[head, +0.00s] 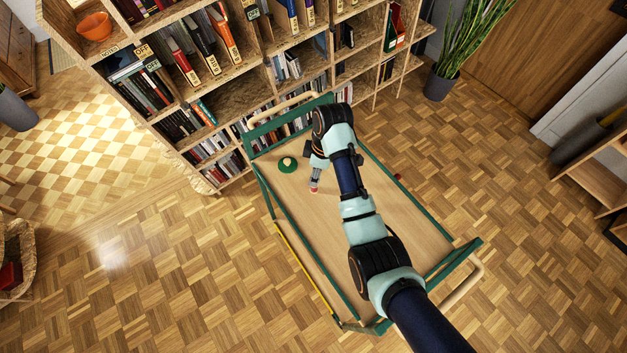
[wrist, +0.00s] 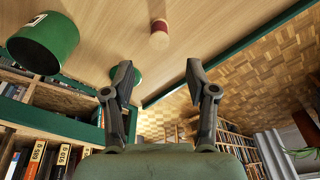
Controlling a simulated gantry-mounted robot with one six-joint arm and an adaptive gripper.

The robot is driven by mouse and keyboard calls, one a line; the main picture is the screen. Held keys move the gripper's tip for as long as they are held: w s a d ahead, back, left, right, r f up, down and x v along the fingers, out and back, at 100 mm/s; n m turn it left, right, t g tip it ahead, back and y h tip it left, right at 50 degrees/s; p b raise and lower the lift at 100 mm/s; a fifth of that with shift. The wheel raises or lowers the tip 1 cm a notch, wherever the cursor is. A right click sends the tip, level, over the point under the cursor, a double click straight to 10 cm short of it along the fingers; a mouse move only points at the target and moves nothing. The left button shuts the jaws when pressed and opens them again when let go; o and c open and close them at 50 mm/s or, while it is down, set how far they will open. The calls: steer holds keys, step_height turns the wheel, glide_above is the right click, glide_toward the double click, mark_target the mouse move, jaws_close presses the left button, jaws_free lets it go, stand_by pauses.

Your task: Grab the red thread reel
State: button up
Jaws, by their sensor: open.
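The red thread reel (wrist: 159,27) shows in the wrist view at the top centre, upright on the wooden cart top, with a pale end towards me. It lies between the lines of my two fingers and beyond their tips, apart from them. In the head view the small reddish reel (head: 314,190) is on the cart top right by my gripper's tip. My gripper (wrist: 158,76) is open and empty in the wrist view. In the head view my gripper (head: 315,179) points down over the cart, partly hidden by the wrist.
A green cylinder (wrist: 45,42) stands left of the reel, with another green thing (wrist: 127,74) partly behind the left finger. A small red thing (head: 397,177) shows at the right edge of the green-framed cart (head: 310,240). A bookshelf (head: 235,95) stands behind. The cart's near half looks clear.

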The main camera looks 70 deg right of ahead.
steer(key=shift+s+f, duration=0.15)
steer(key=shift+s, duration=0.1)
steer(key=f+b, duration=0.1)
steer(key=f, duration=0.1)
steer(key=f+b, duration=0.1)
steer(key=f, duration=0.2)
steer(key=w+f+b, duration=0.1)
steer(key=f, duration=0.1)
steer(key=shift+f, duration=0.4)
steer(key=c, duration=1)
